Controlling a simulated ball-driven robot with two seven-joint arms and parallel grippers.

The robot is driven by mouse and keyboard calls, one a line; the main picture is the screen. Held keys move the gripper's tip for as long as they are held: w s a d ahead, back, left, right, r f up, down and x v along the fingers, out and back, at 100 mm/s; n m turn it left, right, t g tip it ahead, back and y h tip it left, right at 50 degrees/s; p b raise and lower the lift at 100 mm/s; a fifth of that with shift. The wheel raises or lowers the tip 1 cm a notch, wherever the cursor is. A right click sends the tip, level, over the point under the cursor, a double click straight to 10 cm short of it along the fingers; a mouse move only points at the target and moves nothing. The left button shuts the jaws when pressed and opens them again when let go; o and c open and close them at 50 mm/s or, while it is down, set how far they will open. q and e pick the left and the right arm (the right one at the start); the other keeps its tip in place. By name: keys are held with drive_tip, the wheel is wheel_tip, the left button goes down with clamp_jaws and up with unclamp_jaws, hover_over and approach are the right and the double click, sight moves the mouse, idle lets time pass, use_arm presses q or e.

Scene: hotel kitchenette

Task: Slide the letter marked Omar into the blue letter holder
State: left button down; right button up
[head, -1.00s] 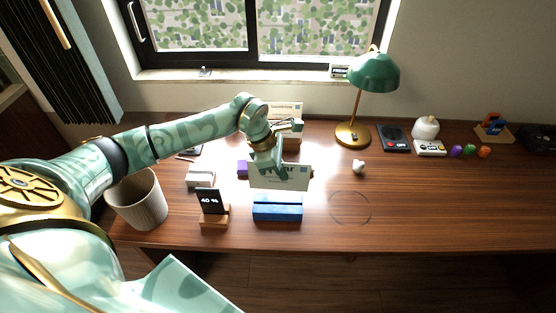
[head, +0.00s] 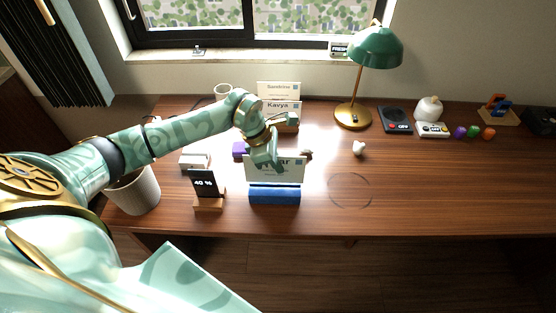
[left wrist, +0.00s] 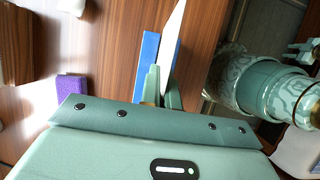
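The white letter (head: 288,174) is upright in the head view, its name partly covered by my gripper so that only "ar" reads. My left gripper (head: 266,160) is shut on its upper part. The blue letter holder (head: 274,195) stands on the desk directly below the letter. The letter's lower edge meets the holder's top in the picture; I cannot tell whether it is in the slot. In the left wrist view the letter (left wrist: 173,35) shows edge-on between the fingers, beside the blue holder (left wrist: 149,55).
A small display reading 40 % (head: 206,184) stands just left of the holder. A ribbed cup (head: 133,192) is at left, a green lamp (head: 375,47) at right. The desk's right front is clear.

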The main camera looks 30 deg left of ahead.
sight(283, 182)
use_arm(q)
drive_tip(key=shift+f+b, duration=1.5)
drive_tip(key=shift+f, duration=1)
drive_tip(key=c, duration=1.6)
unclamp_jaws()
